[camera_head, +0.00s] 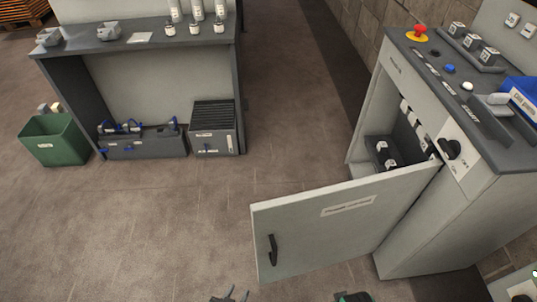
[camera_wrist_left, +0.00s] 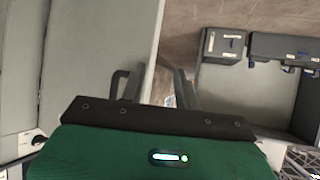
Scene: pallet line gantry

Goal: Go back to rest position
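My left gripper (camera_head: 236,296) shows only its fingertips at the bottom edge of the head view. They are apart with nothing visible between them. In the left wrist view the two dark fingers (camera_wrist_left: 152,88) also stand apart, in front of the green hand body. A small dark and green part at the bottom of the head view seems to belong to my right arm; its fingers cannot be made out. The cabinet door (camera_head: 335,232) hangs wide open. Its black handle (camera_head: 272,250) is up and to the right of the left fingertips, apart from them.
The grey cabinet (camera_head: 440,225) stands at the right, with a red button (camera_head: 418,32) and a blue bin (camera_head: 522,95) on top. A workbench (camera_head: 140,45) stands at the back left, near a green crate (camera_head: 53,140). The floor between is clear.

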